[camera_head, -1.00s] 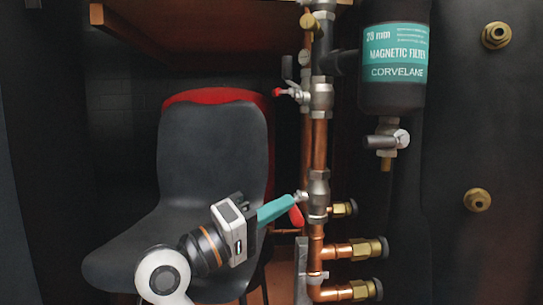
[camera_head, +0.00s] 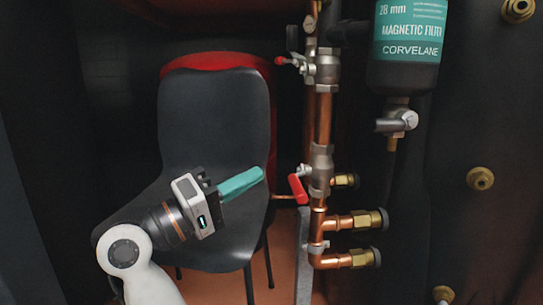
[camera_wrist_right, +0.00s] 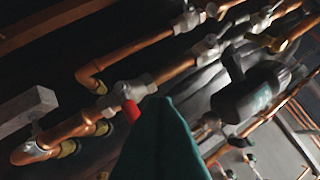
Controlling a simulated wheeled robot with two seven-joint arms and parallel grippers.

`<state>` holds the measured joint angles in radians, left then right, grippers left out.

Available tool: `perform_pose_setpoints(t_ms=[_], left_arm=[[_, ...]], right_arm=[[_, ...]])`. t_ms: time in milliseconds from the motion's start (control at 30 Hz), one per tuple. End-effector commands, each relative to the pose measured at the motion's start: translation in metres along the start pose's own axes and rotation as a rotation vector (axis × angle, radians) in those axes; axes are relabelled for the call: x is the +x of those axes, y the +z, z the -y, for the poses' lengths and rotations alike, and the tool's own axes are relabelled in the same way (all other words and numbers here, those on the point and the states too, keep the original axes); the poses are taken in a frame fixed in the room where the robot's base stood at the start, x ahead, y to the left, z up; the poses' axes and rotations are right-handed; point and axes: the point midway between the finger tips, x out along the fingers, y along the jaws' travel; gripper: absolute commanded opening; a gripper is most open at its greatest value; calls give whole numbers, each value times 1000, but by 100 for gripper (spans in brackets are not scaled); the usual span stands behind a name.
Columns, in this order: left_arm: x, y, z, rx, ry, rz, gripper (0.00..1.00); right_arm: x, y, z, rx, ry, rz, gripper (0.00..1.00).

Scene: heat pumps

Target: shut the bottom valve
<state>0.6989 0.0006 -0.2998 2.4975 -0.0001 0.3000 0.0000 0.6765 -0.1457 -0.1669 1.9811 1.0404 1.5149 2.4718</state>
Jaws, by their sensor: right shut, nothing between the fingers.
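The bottom valve (camera_head: 321,165) is a metal body on the vertical copper pipe, right of centre in the head view. Its red lever (camera_head: 298,189) hangs steeply downward on the pipe's left side, with its lower end slightly toward the pipe. My right gripper (camera_head: 262,173), with teal fingers, is shut and empty. It is left of the lever with a clear gap between them. In the right wrist view the teal fingers (camera_wrist_right: 165,140) fill the lower middle, and the red lever (camera_wrist_right: 131,110) shows partly beside their tip. My left gripper is not in view.
A higher valve (camera_head: 326,68) has a red lever (camera_head: 283,61) pointing left. A black magnetic filter (camera_head: 405,75) hangs right of the pipe. Copper branches with brass fittings (camera_head: 362,220) stick out below the bottom valve. A dark chair (camera_head: 215,125) stands behind my right arm.

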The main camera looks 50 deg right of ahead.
Motion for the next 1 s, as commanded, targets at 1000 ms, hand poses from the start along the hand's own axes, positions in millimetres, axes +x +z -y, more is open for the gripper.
perform_pose_setpoints(t_ms=[1000], left_arm=[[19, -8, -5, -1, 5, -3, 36]], right_arm=[[-36, 13, -13, 2, -1, 1, 0]])
